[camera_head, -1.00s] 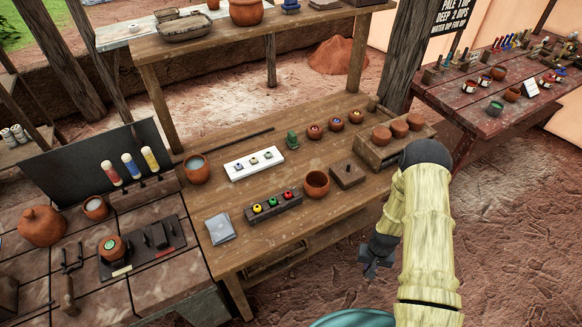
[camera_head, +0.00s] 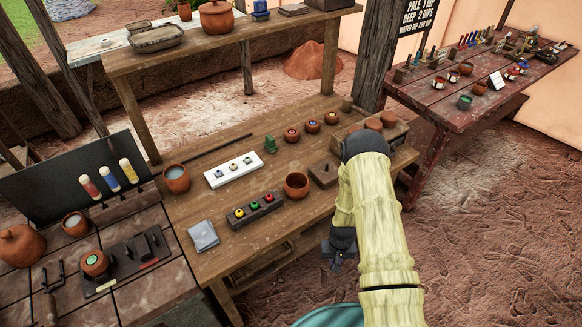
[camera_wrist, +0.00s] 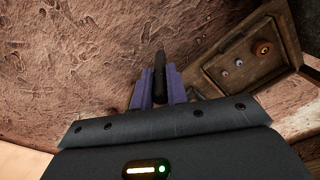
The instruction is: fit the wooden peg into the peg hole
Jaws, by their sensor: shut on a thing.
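My gripper (camera_head: 338,262) hangs low beside the front edge of the wooden workbench, well below its top, pointing down. In the wrist view its two purple fingers (camera_wrist: 160,88) are shut on a dark, slim, upright piece (camera_wrist: 160,62), which I take to be the wooden peg. Its far end sticks out past the fingertips, over bare ground. In the head view the held piece is too small and dark to make out. A flat dark wooden block (camera_head: 324,173) lies on the workbench; I cannot tell whether it has the peg hole.
The workbench (camera_head: 245,235) holds a clay bowl (camera_head: 297,186), a white tray (camera_head: 218,178) and a dark rack (camera_head: 240,221) of coloured pots. A red table (camera_head: 425,102) with small items stands at the back right. Open dirt ground (camera_head: 500,230) lies at the right.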

